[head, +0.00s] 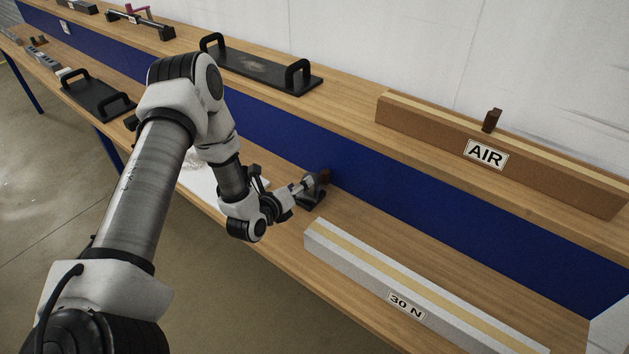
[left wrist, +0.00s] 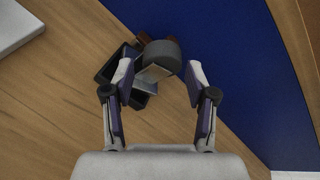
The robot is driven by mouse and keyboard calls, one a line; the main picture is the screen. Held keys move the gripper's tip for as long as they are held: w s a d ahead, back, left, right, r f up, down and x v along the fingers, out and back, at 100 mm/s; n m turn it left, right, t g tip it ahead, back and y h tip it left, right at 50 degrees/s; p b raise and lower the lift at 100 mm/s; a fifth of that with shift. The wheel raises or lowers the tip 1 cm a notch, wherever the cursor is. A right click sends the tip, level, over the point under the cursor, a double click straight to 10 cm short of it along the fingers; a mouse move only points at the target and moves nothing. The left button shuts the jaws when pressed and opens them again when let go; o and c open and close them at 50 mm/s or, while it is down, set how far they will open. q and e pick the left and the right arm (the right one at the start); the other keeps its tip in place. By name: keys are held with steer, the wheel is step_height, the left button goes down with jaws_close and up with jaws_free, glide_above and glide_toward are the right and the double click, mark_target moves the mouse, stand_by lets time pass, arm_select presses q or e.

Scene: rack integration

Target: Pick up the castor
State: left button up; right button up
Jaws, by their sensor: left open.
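The castor, with a dark round wheel and a grey metal bracket, shows in the left wrist view (left wrist: 165,52). It sits at a black holder (left wrist: 107,72) on the lower wooden shelf, close to the blue back panel. My left gripper (left wrist: 159,72) is open, its fingertips on either side of the castor's bracket; I cannot tell whether they touch it. In the head view my left gripper (head: 303,186) reaches the castor (head: 312,183) from the left, and partly hides it. My right gripper is not in view.
A grey beam marked 30 N (head: 420,298) lies on the lower shelf at right. A brown beam marked AIR (head: 500,150) and a black handled plate (head: 255,70) stand on the upper shelf. The blue panel (head: 440,215) rises close behind the castor.

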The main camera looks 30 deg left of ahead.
mark_target(312, 195)
arm_select(q)
steer(key=shift+w+d, duration=0.1)
steer(key=shift+w, duration=0.35)
steer(key=x, duration=0.4)
steer(key=shift+w+d+f, duration=0.2)
steer(key=shift+w+f, duration=0.1)
steer(key=shift+f, duration=0.15)
steer(key=shift+s+r, duration=0.15)
steer(key=shift+s, duration=0.05)
steer(key=shift+c, duration=0.7)
steer(key=c, duration=0.8)
steer(key=shift+c, duration=0.2)
